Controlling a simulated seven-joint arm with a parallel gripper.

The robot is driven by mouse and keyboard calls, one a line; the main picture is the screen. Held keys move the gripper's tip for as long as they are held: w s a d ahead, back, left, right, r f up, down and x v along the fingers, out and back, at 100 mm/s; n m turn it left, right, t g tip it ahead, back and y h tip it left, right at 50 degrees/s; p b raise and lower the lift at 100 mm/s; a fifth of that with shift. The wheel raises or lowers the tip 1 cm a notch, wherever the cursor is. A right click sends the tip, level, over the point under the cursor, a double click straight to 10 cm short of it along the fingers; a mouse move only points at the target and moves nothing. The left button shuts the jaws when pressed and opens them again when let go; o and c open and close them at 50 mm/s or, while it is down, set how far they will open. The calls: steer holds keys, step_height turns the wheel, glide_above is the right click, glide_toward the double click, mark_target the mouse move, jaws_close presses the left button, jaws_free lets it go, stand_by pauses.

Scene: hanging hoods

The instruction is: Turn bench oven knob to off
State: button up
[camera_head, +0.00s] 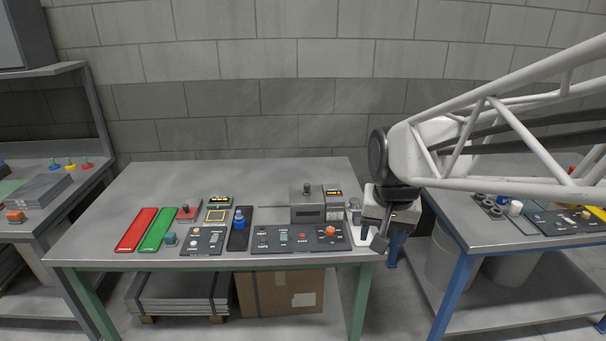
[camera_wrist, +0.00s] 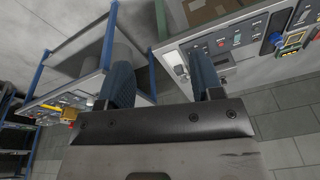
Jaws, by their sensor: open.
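A grey box-shaped unit (camera_head: 307,208), likely the bench oven, stands at the right part of the middle bench, with a dark knob (camera_head: 307,188) on top. A small display module (camera_head: 334,194) sits beside it. A dark control panel (camera_head: 300,238) in front carries an orange knob (camera_head: 330,231) and small buttons; the panel also shows in the wrist view (camera_wrist: 232,38). I cannot tell any knob's setting. My gripper (camera_head: 381,238) is at the bench's right front corner, right of the panel. Its two fingers (camera_wrist: 163,82) are apart and empty in the wrist view.
A red tray (camera_head: 137,230) and a green tray (camera_head: 158,230) lie at the left of the bench. A blue knob (camera_head: 239,219) stands on a dark strip. A blue-legged bench (camera_head: 470,236) stands right, across a gap. The bench's back half is clear.

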steer(key=w+f+m, duration=0.2)
steer(key=w+f, duration=0.1)
steer(key=w, duration=0.9)
steer(key=m+g, duration=0.1)
steer(key=m, duration=0.5)
glide_toward(330, 229)
steer(key=shift+d+f, duration=0.25)
steer(key=shift+f, duration=0.1)
steer(key=shift+w+f+g, duration=0.3)
steer(key=shift+w+f, duration=0.05)
steer(key=shift+f, duration=0.1)
steer(key=shift+w+a+f, duration=0.1)
steer(key=shift+f, duration=1.8)
steer(key=shift+w+a+f, duration=0.1)
steer(key=shift+f, duration=1.8)
